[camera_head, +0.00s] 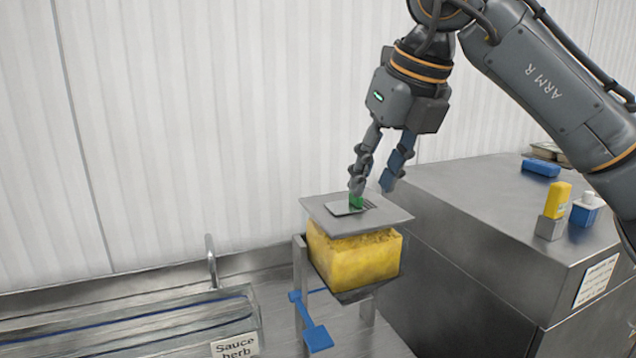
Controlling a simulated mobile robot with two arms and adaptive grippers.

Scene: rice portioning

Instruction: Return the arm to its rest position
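My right gripper (372,187) comes in from the upper right on the arm marked "ARM R". Its two fingers point down and are spread apart with nothing between them. The fingertips are just above a flat grey plate (390,216). A small green piece (356,202) stands on the plate, close by the left fingertip; I cannot tell if they touch. The plate lies over a yellow block of food (352,262), probably rice, in a metal holder (300,270). My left gripper is not in view.
A steel cabinet (470,250) stands at the right, with a blue item (541,168), a yellow-topped item (557,201) and a blue-and-white container (586,209) on top. A long tray (130,325) labelled "Sauce herb" lies at lower left. A pale ribbed wall (200,110) is behind.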

